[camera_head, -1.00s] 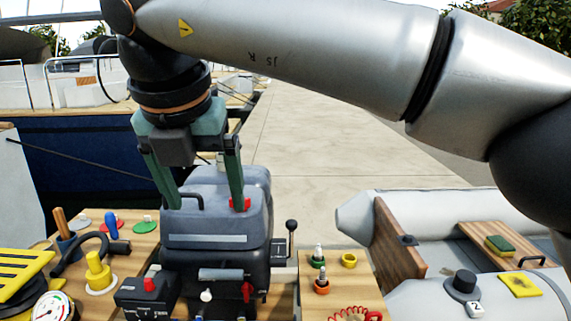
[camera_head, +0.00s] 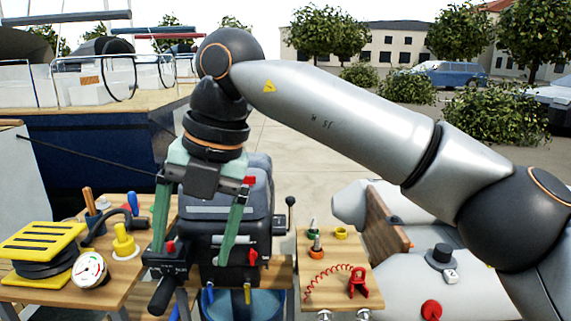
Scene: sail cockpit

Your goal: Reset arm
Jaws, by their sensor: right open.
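My right arm comes in from the right and bends over the scene. A black control box with a handle (camera_head: 166,262) is close to the left fingertip. My left gripper is not in view.
A wooden bench at left holds a yellow-topped foot pump (camera_head: 40,241), a gauge (camera_head: 90,268) and a yellow fitting (camera_head: 124,238). A wooden board (camera_head: 325,240) with a red coiled cord is at right, beside a grey inflatable boat (camera_head: 349,202). A blue bucket (camera_head: 262,304) stands below the motor.

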